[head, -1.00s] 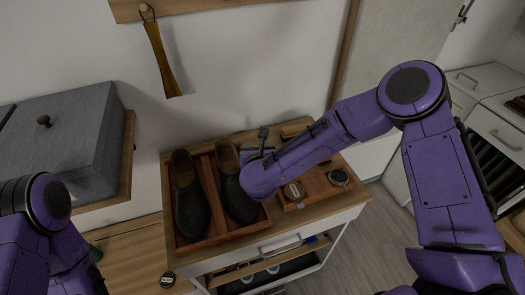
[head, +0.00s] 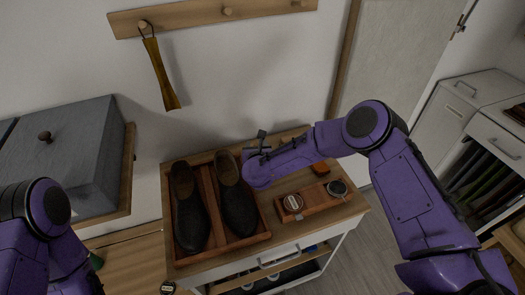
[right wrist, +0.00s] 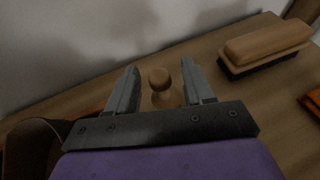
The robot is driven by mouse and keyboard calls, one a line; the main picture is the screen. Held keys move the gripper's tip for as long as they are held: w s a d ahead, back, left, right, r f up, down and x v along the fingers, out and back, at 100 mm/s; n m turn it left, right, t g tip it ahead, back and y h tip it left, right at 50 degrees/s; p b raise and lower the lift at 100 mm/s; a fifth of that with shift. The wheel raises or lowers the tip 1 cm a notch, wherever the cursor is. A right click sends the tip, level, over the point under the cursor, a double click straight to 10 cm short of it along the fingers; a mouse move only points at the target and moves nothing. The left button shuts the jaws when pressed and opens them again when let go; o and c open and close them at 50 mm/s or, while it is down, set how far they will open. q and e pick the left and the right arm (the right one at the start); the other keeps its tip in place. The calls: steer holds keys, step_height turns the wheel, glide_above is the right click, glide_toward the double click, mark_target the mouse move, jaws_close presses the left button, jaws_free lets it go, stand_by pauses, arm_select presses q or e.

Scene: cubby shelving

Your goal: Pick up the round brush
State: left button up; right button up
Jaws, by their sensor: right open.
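The round brush (right wrist: 160,78) shows in the right wrist view as a wooden knob handle on a narrower neck. It stands between the two fingers of my right gripper (right wrist: 160,68), with a visible space on each side. The gripper is open, and its base hides the lower part of the brush. In the head view my right gripper (head: 260,142) is at the back of the cabinet top, just behind the right shoe, and the brush cannot be made out there. Only my left arm shows at the left edge of the head view; its gripper is out of view.
A wooden tray (head: 207,190) holds two dark shoes (head: 190,215). A rectangular wooden brush (right wrist: 268,45) lies to the right near the wall. An orange item (head: 320,168) and a small tray with tins (head: 316,200) are at the right. A shoehorn (head: 160,70) hangs above.

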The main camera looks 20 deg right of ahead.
steer(key=shift+w+d+f, duration=0.1)
steer(key=shift+d+f, duration=0.05)
steer(key=shift+d, duration=0.05)
jaws_close()
steer(key=shift+a+r, duration=0.1)
steer(key=shift+r, duration=0.4)
steer(key=s+a+r+b, duration=0.4)
steer(key=s+r+b, duration=0.2)
steer(key=s+r, duration=0.6)
steer(key=shift+s, duration=0.75)
